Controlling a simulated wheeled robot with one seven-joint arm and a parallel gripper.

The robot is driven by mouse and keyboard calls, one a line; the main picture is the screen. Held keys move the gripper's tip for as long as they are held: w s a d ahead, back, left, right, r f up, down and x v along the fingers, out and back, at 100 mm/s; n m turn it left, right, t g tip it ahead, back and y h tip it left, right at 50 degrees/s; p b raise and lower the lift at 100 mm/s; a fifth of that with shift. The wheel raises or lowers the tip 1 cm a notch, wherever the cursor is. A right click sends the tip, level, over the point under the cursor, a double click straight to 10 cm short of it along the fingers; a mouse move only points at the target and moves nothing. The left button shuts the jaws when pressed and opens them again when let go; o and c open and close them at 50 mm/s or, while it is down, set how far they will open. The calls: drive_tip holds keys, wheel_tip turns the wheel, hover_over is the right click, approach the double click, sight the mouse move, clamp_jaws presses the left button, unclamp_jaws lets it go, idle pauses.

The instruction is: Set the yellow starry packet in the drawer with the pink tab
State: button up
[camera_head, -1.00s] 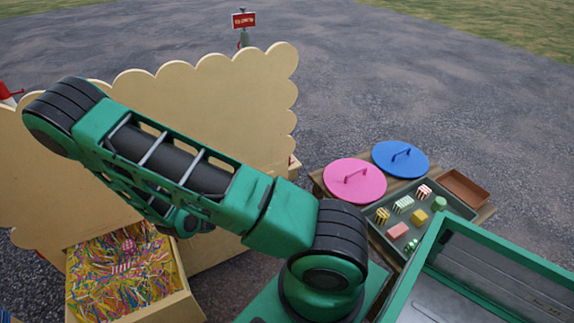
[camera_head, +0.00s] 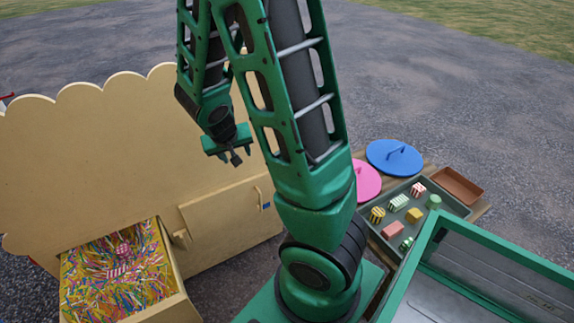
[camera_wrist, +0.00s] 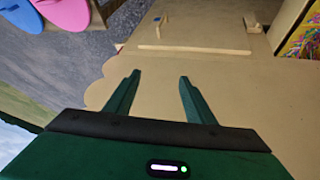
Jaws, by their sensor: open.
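A plain-looking yellow packet (camera_head: 414,215) lies in the grey-green tray (camera_head: 467,213) at the right of the head view; stars on it are too small to make out. My gripper (camera_head: 237,160) is open and empty, high in front of the tan scalloped board and far left of the tray. In the wrist view its two fingers (camera_wrist: 155,85) are spread with nothing between them. An open drawer (camera_head: 182,303) at the lower left holds colourful paper shreds and red-and-white striped packets. A closed tan front (camera_head: 222,215) beside it has a handle and a blue tab (camera_head: 266,206). I see no pink tab.
Several other sweets share the tray, including a black-and-yellow striped one (camera_head: 377,215) and a pink one (camera_head: 392,229). A pink lid (camera_head: 367,180), a blue lid (camera_head: 394,157) and an empty brown box (camera_head: 458,186) lie around it. The scalloped board (camera_head: 80,140) stands behind the drawers.

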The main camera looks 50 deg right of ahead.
drive_tip(key=s+a+r+g+y, duration=0.2)
drive_tip(key=s+r, duration=0.4)
drive_tip(key=s, duration=0.6)
drive_tip(key=s+a+r+g+y, duration=0.2)
drive_tip(key=s+r, duration=0.5)
drive_tip(key=s, duration=0.6)
drive_tip(key=shift+s+a+y, duration=0.25)
drive_tip(key=shift+a+y, duration=0.4)
drive_tip(key=shift+y, duration=0.05)
drive_tip(key=shift+w+f, duration=0.3)
drive_tip(key=shift+w, duration=0.5)
